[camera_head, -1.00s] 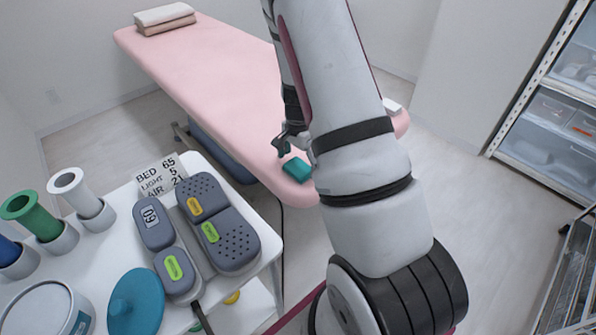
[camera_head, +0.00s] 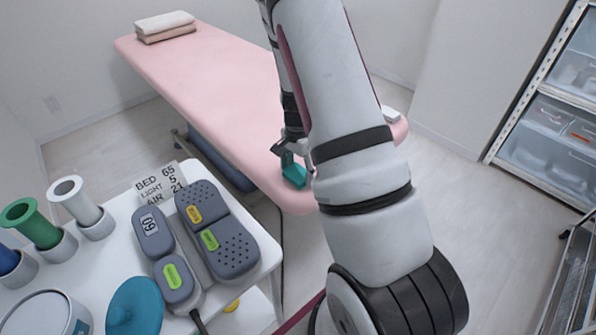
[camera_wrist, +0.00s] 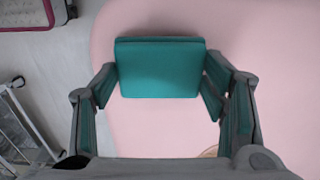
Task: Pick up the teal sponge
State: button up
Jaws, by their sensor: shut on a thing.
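The teal sponge (camera_head: 294,173) is at the near end of the pink treatment bed (camera_head: 215,80). In the wrist view the sponge (camera_wrist: 158,68) is a rounded block between the two fingers. My gripper (camera_head: 290,158) is shut on it, with a finger at each side; the gripper also shows in the wrist view (camera_wrist: 160,82). I cannot tell whether the sponge touches the bed. My arm hides part of the bed's right side.
A white cart (camera_head: 122,215) stands at the left, with grey handsets (camera_head: 218,228), a teal lid (camera_head: 135,308) and coloured rolls in holders. Folded towels (camera_head: 166,26) lie at the bed's far end. A shelf with clear bins (camera_head: 550,130) stands at the right.

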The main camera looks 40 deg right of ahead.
aim_at(299, 174)
jog(key=r, duration=0.1)
jog(key=r+p, duration=0.1)
jog(key=r, duration=0.1)
jog(key=shift+s+a, duration=0.15)
jog(key=shift+s, duration=0.2)
jog(key=s+a+r, duration=0.1)
jog(key=s+a, duration=0.6)
jog(key=s, duration=0.6)
jog(key=shift+s+r+p, duration=0.15)
jog(key=shift+s+p, duration=0.1)
jog(key=shift+p, duration=0.1)
jog(key=shift+a, duration=0.1)
jog(key=o, duration=0.5)
jog(key=c, duration=0.4)
jog(key=shift+o, duration=0.2)
